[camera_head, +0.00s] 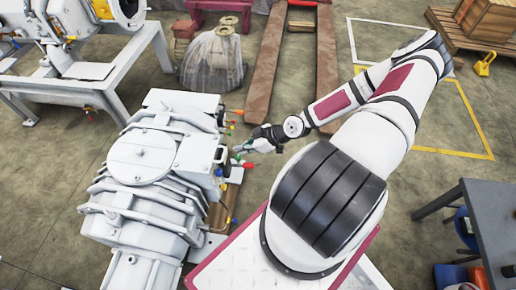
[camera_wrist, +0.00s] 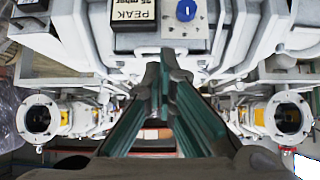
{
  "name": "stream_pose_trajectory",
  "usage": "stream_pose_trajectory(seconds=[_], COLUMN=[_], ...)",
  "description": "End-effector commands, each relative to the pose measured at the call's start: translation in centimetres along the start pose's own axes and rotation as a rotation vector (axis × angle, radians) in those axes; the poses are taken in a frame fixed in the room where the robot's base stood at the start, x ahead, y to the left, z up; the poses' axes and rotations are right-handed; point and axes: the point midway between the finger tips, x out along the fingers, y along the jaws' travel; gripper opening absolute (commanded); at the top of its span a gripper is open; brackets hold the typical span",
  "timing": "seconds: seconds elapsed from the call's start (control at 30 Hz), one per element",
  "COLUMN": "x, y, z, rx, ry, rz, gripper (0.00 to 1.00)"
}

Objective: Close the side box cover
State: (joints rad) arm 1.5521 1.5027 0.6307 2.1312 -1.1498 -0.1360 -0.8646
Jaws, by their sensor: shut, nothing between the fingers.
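The large white vacuum machine (camera_head: 145,160) stands left of centre in the head view. Its side box (camera_head: 222,160) is on the machine's right side, with small blue, red, green and yellow parts around it. I cannot make out the cover's edge or how far open it is. My gripper (camera_head: 241,148) is just right of this side, pointing left at it. In the wrist view my gripper (camera_wrist: 165,65) has its teal fingers together and empty, below a pale panel (camera_wrist: 180,45) with a blue knob (camera_wrist: 186,10) and a label reading PEAK (camera_wrist: 136,14). Contact cannot be told.
A brown wooden piece (camera_head: 222,212) lies beside the machine, below the side box. A grey table (camera_head: 490,225) stands at the right. Rust-brown forks (camera_head: 268,70) and a wrapped grey bundle (camera_head: 212,60) are behind.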

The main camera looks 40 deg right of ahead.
Motion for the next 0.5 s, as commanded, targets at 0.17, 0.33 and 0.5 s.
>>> stream_pose_trajectory(seconds=[0.17, 0.33, 0.5], x=[-1.7, -3.0, -4.0], y=[0.1, 0.1, 0.1], z=[1.2, 2.0, 2.7], rx=[0.005, 0.004, 0.004], ry=[0.002, 0.002, 0.001], rz=[0.004, 0.005, 0.003], gripper=[0.00, 0.00, 0.00])
